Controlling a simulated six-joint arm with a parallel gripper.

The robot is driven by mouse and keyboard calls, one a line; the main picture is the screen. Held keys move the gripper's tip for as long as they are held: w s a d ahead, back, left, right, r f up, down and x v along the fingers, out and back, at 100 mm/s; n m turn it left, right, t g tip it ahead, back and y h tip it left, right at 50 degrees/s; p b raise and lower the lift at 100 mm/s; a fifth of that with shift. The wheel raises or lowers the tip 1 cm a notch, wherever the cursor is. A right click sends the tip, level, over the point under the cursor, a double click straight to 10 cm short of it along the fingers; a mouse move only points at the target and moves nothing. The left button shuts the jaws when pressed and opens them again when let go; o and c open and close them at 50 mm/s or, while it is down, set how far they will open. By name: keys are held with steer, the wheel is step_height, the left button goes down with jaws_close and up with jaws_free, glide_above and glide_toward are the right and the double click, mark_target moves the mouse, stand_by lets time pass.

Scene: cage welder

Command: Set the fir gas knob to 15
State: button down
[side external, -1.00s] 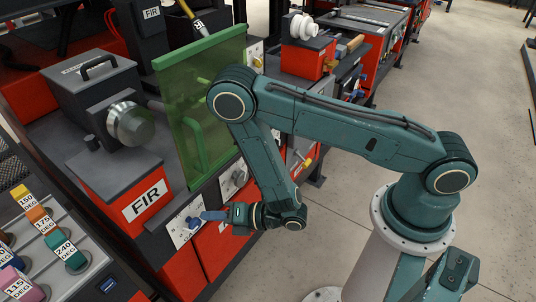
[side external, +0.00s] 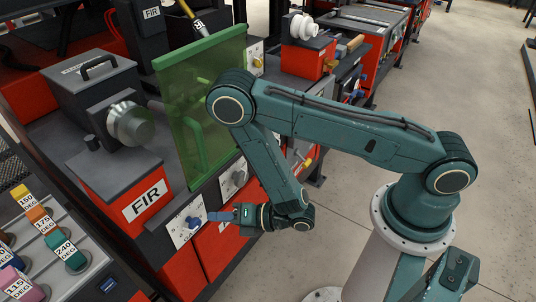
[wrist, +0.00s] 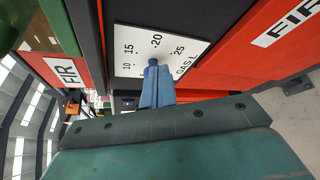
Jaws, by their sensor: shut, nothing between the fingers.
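The fir gas knob (side external: 194,222) is small and blue. It sits on a white dial plate (side external: 181,232) on the front of the red machine marked FIR. In the wrist view the knob (wrist: 153,62) shows just beyond my fingertips, and the plate (wrist: 125,43) reads 10, 15, 20, 25 and GAS. Which number the knob points at cannot be told. My gripper (side external: 209,216) has blue fingers, shut and empty, in front of the plate and close to the knob. The fingers (wrist: 156,70) hide part of the dial; I cannot tell whether they touch the knob.
A second white plate with a grey knob (side external: 239,178) is to the right of the gas dial. A green translucent screen (side external: 205,110) stands above it. A table of coloured labelled blocks (side external: 64,252) is at the lower left. The floor (side external: 330,225) near my base is clear.

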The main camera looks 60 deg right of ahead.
steer(key=shift+s, duration=2.15)
steer(key=shift+s+a+r, duration=0.25)
steer(key=shift+a+r, duration=0.2)
steer(key=shift+r, duration=0.1)
steer(key=shift+s+a+r, duration=0.25)
steer(key=shift+a+r, duration=0.15)
steer(key=shift+r, duration=0.15)
steer(key=shift+w, duration=0.15)
steer(key=shift+w, duration=3.3)
steer(key=shift+a+f, duration=0.1)
steer(key=shift+f, duration=0.1)
steer(key=shift+d+f, duration=0.4)
steer(key=shift+f, duration=0.05)
